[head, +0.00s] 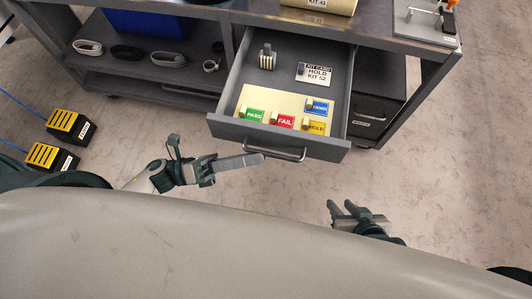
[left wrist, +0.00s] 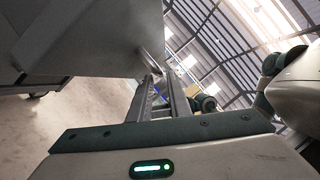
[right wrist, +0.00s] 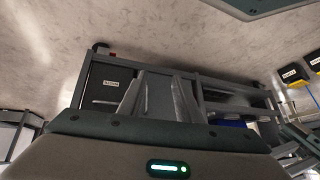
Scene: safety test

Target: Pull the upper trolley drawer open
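The upper trolley drawer (head: 222,128) stands well open in the head view, its inside showing from above. Its bar handle (head: 287,156) runs along the front face, and it also shows at the fingertips in the left wrist view (left wrist: 151,63). My left gripper (head: 262,158) reaches in from the left with its fingers at the left part of the handle. The narrow gap between the fingers looks closed around the bar; the contact itself is partly hidden. My right gripper (head: 342,208) is open and empty, in front of and below the drawer, with its fingers apart in the right wrist view (right wrist: 160,85).
The drawer holds a kit card (head: 316,73), a dark clip-like item (head: 266,58) and several coloured labelled blocks on a pale tray (head: 248,97). Yellow-black boxes (head: 68,125) with blue cables lie on the floor at left. Right floor is clear.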

